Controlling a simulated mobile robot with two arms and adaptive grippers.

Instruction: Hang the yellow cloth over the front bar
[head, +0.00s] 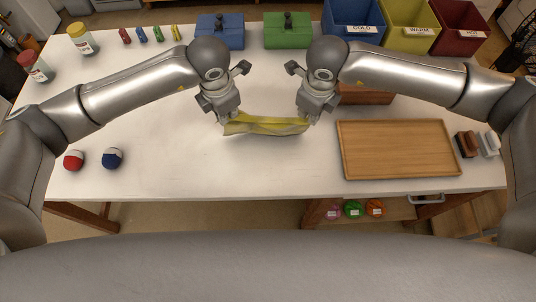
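The yellow cloth (266,126) is stretched between my two grippers above the middle of the white table. It sags slightly, with a bright yellow upper part and a paler lower edge. My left gripper (229,121) is at the cloth's left end and appears shut on it. My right gripper (307,118) is at the right end and appears shut on it. The fingertips are small and partly hidden by the cloth. I cannot clearly make out a front bar; a short metal handle (428,199) shows below the table's front edge at right.
A wooden tray (398,176) lies right of the cloth on the white table (190,175). Blue (353,22), yellow (408,28) and dark red (458,30) bins stand at the back right. A red-and-white ball (74,159) and a blue-and-white ball (112,158) lie front left. The front middle is clear.

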